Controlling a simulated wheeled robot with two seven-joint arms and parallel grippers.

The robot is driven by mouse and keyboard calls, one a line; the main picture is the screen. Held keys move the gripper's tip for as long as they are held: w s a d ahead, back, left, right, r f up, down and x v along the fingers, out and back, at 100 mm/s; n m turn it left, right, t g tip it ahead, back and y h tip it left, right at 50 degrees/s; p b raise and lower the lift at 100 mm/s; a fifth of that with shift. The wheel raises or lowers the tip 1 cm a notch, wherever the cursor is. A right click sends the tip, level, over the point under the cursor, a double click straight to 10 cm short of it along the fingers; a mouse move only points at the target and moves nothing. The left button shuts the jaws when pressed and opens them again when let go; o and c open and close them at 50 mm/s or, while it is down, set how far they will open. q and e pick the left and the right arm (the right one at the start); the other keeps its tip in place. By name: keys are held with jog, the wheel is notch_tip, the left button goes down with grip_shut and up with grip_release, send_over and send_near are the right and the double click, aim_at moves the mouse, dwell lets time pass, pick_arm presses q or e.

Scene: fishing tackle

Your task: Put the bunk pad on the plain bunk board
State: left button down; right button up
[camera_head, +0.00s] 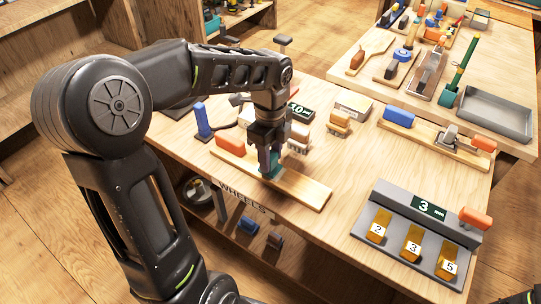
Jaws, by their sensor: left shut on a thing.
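My left gripper (269,153) points down over the middle of a pale wooden board (304,190), which looks like the plain bunk board. It is shut on a small teal block (274,169), which I take to be the bunk pad; the fingers hide much of it. The block is at or just above the board's top, and I cannot tell if it touches. An orange block (230,145) sits at the board's left end.
Another board (458,154) at the back right carries a blue block (398,117), a grey fitting and an orange block (484,144). A grey numbered holder (398,213) stands at the front right. A blue upright tool (203,121) stands behind left. Bare tabletop lies right of the near board.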

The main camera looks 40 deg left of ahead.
aim_at(271, 155)
pick_arm(q)
jog(key=shift+f, duration=0.15)
jog(key=c, duration=0.9)
grip_release()
notch_tip(271, 155, up, 12)
jog(key=shift+r+p, duration=0.15)
jog(key=shift+p, duration=0.3)
